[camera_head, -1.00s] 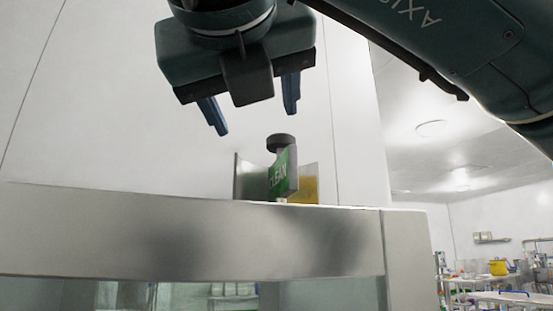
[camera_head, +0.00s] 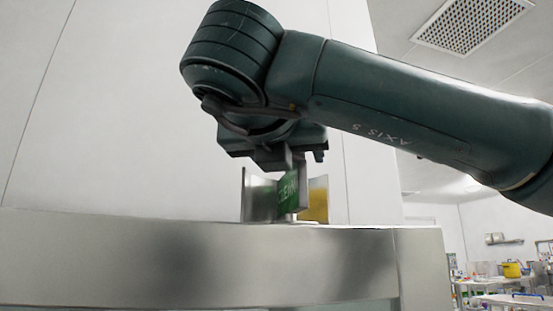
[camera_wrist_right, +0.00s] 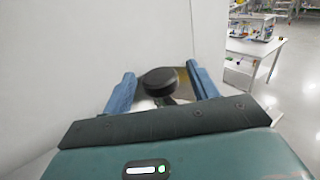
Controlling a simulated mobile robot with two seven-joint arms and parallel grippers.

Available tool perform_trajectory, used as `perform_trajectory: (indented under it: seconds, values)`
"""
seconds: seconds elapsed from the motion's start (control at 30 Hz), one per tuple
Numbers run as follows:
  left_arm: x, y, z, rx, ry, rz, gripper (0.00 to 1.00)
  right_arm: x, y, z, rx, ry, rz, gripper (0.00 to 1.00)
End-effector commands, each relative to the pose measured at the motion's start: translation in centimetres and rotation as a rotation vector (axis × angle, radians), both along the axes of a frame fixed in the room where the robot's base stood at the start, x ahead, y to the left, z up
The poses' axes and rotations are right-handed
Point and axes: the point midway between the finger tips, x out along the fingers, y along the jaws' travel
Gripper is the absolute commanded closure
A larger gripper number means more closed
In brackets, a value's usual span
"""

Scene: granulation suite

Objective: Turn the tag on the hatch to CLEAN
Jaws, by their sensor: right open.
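The tag (camera_head: 289,194) stands on top of the steel hatch frame (camera_head: 180,256). Its green CLEAN panel faces partly toward me, with a grey metal plate (camera_head: 258,198) at its left and a yellow panel (camera_head: 318,200) at its right. My right gripper (camera_wrist_right: 160,88) is right above the tag. In the right wrist view its blue fingers are open on either side of the tag's round dark knob (camera_wrist_right: 160,80), apart from it. In the head view the knob is hidden behind the gripper. My left gripper is not in view.
A pale wall (camera_head: 110,110) rises close behind the frame. To the right the room opens out, with benches and a yellow container (camera_head: 512,269) far off. The right wrist view shows a white table (camera_wrist_right: 255,48) well away.

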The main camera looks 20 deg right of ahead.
Motion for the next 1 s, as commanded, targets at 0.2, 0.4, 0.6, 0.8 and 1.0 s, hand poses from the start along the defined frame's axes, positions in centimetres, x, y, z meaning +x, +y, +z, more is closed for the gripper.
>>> perform_trajectory:
  seconds: [0.2, 0.4, 0.6, 0.8, 1.0]
  values:
    - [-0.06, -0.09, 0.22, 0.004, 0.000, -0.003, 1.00, 1.04, -0.55, -0.01, -0.001, 0.000, 0.000, 0.41]
    - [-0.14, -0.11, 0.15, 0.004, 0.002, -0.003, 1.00, 1.07, -0.57, -0.03, -0.001, 0.000, 0.000, 0.41]
    - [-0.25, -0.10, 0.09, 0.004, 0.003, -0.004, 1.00, 1.05, -0.57, -0.03, -0.001, 0.000, 0.000, 0.55]
    - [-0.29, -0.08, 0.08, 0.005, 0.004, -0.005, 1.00, 1.04, -0.56, -0.02, -0.001, 0.000, 0.000, 0.71]
    - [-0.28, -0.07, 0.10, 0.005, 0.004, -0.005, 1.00, 1.03, -0.56, -0.02, -0.001, 0.000, 0.000, 0.85]
